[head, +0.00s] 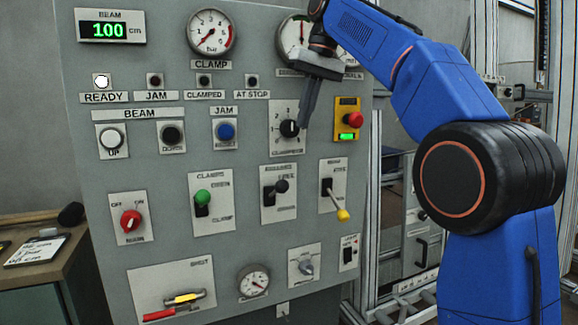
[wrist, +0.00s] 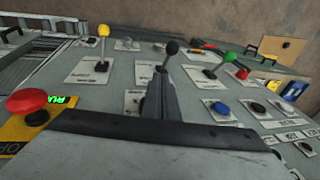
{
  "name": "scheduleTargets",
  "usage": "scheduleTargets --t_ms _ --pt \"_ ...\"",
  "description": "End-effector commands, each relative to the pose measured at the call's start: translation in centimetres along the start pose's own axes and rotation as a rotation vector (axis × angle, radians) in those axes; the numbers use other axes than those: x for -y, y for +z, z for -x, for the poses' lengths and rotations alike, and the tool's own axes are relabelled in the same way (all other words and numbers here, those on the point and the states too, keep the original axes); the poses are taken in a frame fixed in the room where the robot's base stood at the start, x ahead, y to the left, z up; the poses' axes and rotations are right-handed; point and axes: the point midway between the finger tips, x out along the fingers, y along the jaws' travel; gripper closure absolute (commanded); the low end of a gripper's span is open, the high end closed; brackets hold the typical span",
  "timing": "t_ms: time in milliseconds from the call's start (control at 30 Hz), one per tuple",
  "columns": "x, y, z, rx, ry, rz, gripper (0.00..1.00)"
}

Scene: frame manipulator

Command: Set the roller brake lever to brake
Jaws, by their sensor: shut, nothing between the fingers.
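The lever with a black knob (head: 281,186) is on the middle of the panel's lever row; its plate print is blurred, but the lower word looks like brake. Its knob stands out a little above and to the right of its slot. It also shows in the wrist view (wrist: 172,47), beyond my fingertips. My gripper (head: 308,124) is shut and empty. It hangs in front of the panel, above the lever and just right of the black rotary knob (head: 289,128). In the wrist view my fingers (wrist: 158,92) point toward the lever, apparently apart from it.
A green-knobbed clamp lever (head: 202,197) is left of the black one, and a yellow-knobbed lever (head: 343,215) is right, pointing down. A red mushroom button (head: 354,119) sticks out close right of my gripper. A blue button (head: 225,131) is to its left.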

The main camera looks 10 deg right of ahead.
Motion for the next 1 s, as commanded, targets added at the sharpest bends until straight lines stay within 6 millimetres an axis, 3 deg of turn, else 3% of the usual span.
scheduleTargets --t_ms 267,700,1000 --pt "0.1 0.1 -3.1 0.001 0.0 0.001 1.0" --pt "0.3 0.4 -10.2 0.001 0.0 0.001 1.0" --pt "1.6 1.7 -12.5 0.0 0.0 0.001 1.0"
